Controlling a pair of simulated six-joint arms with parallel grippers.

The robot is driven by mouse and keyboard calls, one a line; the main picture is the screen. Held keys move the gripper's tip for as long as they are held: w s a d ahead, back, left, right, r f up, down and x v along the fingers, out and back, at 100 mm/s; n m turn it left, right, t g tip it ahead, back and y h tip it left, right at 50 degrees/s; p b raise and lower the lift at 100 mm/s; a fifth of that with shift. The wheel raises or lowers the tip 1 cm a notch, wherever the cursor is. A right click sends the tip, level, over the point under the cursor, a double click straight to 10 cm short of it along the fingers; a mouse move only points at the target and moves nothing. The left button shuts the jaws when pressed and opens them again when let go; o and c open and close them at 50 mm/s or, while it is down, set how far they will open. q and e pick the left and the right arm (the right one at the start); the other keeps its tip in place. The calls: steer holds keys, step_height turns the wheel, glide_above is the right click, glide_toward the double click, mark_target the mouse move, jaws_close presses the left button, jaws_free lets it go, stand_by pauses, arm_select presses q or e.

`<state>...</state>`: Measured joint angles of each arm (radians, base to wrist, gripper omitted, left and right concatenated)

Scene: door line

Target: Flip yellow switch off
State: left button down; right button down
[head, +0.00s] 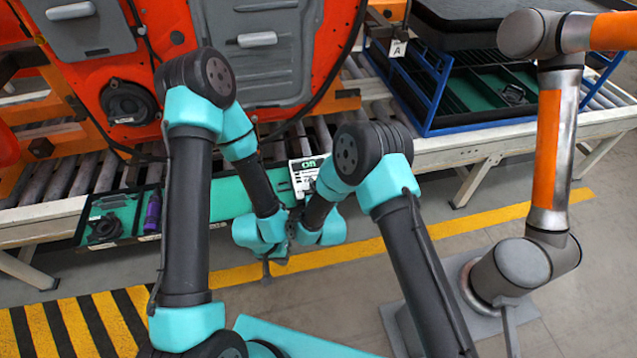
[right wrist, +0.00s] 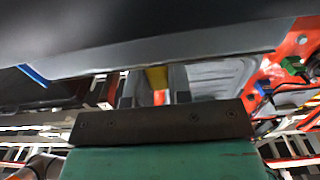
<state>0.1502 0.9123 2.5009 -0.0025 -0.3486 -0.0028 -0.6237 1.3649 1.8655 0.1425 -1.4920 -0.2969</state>
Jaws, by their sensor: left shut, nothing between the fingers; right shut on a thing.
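A white panel (head: 306,176) marked ON stands at the front of the conveyor in the head view, partly covered by my right arm. The yellow switch (right wrist: 157,77) shows only as a small yellow piece between the two grey fingers of my right gripper (right wrist: 155,88) in the right wrist view. That gripper is shut on it. In the head view my right gripper (head: 292,227) is beside the panel's lower edge, largely hidden by my arms, and the switch cannot be made out there. My left gripper (head: 266,268) is shut and empty, low in front of the conveyor.
An orange car door (head: 345,40) stands on the roller conveyor (head: 480,150). A green tray (head: 80,236) with small parts is at the left. A blue rack (head: 432,90) is at the right. Another orange and grey arm (head: 548,150) stands at the far right.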

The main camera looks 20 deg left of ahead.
steer(key=n, duration=0.1)
steer(key=a+n, duration=0.1)
steer(key=n, duration=0.3)
steer(key=shift+s+a+f, duration=0.2)
steer(key=shift+s, duration=0.2)
steer(key=c, duration=1.3)
jaws_free()
steer(key=shift+s, duration=0.1)
steer(key=v, duration=1.7)
steer(key=shift+s, duration=0.1)
steer(key=shift+d, duration=0.1)
